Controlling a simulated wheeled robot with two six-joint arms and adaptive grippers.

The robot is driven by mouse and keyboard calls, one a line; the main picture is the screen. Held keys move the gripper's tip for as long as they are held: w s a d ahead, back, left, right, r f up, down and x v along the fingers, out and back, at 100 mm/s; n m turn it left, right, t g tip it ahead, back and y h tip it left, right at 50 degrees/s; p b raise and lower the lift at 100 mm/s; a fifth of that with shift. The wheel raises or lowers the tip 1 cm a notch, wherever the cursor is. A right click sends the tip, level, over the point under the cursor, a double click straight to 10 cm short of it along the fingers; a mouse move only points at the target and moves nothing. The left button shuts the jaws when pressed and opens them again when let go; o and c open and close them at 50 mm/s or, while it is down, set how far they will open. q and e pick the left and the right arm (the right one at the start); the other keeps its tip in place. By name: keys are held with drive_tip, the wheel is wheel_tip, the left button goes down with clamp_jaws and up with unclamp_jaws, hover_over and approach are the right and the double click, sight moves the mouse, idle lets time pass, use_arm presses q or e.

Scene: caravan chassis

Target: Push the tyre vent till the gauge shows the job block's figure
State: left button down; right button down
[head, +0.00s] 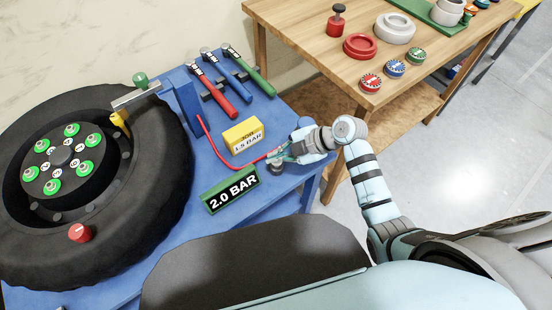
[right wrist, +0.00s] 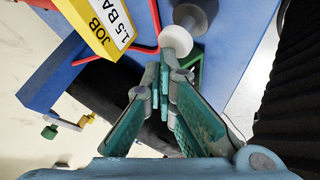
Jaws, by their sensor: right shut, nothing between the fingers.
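The gauge (head: 230,188), a green-framed block on the blue bench, reads 2.0 BAR. The yellow job block (head: 243,136) behind it reads JOB 1.5 BAR, and it also shows in the right wrist view (right wrist: 108,25). A red hose runs from near the tyre (head: 172,195) to the vent (head: 277,169), which is partly hidden by my right gripper (head: 279,156). In the right wrist view the vent has a white round button (right wrist: 176,40). My right gripper is shut and empty, its tips close to the button; I cannot tell whether they touch. My left gripper is out of view.
Red, blue and green hammers (head: 220,92) lie at the bench's back. The tyre's hub carries several green-ringed nuts (head: 71,130), and a red knob (head: 80,232) sits at its front. A wooden table (head: 285,22) with coloured parts stands at back right.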

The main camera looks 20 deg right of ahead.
drive_tip(key=shift+f+b, duration=0.55)
drive_tip(key=shift+f, duration=0.1)
idle(0.3)
drive_tip(key=shift+r+p, duration=1.15)
drive_tip(key=shift+r, duration=0.15)
wheel_tip(320, 180, up, 5)
drive_tip(key=p, duration=0.4)
idle(0.5)
